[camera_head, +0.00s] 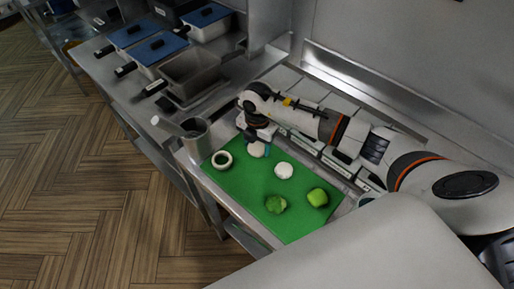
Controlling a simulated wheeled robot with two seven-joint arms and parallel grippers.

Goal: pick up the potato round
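Two pale rounds lie on the green board (245,190). One pale round (284,170) is in the open near the board's middle. The other pale round (257,150) is partly hidden at the tip of my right gripper (259,144). I cannot tell which of them is the potato round. My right gripper points down over the far part of the board. Its fingers are too small and covered to show whether they are open, or whether they touch the round. My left gripper is out of view.
A pale ring (222,161), a leafy green piece (276,204) and a green round thing (317,197) lie on the board. A metal pot (195,135) stands at its left. Covered containers (293,123) line the back.

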